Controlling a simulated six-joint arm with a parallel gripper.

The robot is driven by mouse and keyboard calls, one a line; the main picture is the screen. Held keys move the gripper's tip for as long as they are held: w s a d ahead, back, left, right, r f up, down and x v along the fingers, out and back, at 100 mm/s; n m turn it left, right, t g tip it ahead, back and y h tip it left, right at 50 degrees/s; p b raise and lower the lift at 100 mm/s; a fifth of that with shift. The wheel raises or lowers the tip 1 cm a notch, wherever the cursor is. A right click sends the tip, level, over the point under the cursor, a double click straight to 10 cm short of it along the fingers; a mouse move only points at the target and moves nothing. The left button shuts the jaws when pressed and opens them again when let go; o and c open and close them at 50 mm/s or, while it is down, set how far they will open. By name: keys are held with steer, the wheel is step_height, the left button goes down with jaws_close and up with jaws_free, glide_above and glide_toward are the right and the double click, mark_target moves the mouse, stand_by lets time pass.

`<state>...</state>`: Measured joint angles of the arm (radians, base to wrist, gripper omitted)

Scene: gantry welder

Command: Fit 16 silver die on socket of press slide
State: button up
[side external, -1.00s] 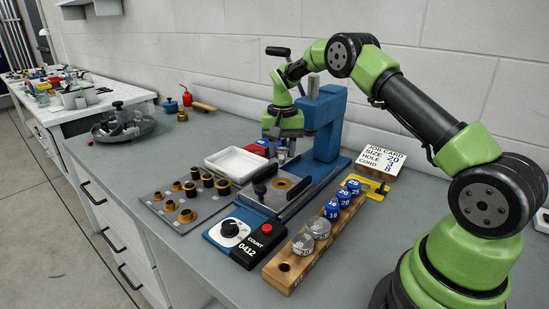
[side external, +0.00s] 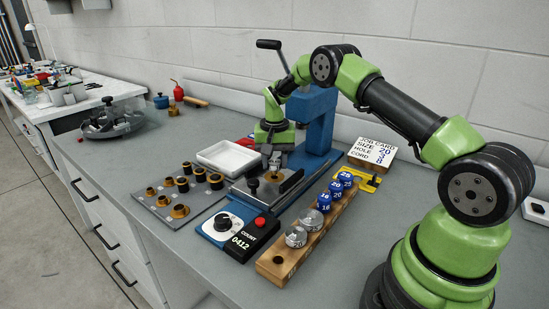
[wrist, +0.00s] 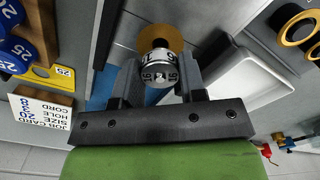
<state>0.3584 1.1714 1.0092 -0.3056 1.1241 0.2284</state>
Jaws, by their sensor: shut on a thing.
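My gripper (side external: 275,152) is shut on the silver 16 die (wrist: 158,68). The die is upright between the two fingers in the wrist view, with "16" marks on its side. The press slide (side external: 291,182) is the grey plate on the blue press base, and my gripper is low over it. The brass ring of its socket (wrist: 160,38) shows beyond the die in the wrist view, which partly covers it. I cannot tell whether the die touches the ring.
The blue press column (side external: 320,120) stands close behind my gripper. A wooden rack (side external: 268,266) holds silver and blue dies, its front hole empty.

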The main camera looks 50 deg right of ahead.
steer(key=shift+f, duration=1.3)
stand_by(0.4)
steer(key=o, duration=1.1)
steer(key=r, duration=1.1)
steer(key=shift+a, duration=0.25)
steer(key=s+a+r+n+t, duration=0.1)
steer(key=s+a+r+t, duration=0.2)
steer(key=r, duration=0.4)
steer(key=s+a+r+n, duration=0.2)
steer(key=s+a+r, duration=0.1)
steer(key=a+r, duration=0.3)
steer(key=s+a+r+n+t, duration=0.1)
steer(key=s+a, duration=0.1)
steer(key=s, duration=0.4)
steer(key=s+a+r+n+t+y, duration=0.1)
steer(key=s+a, duration=0.2)
steer(key=s, duration=0.4)
steer(key=s+a+r+n+t+y, duration=0.1)
steer(key=s+a+t, duration=0.1)
steer(key=s, duration=0.4)
steer(key=shift+s+a, duration=0.35)
steer(key=shift+a, duration=0.25)
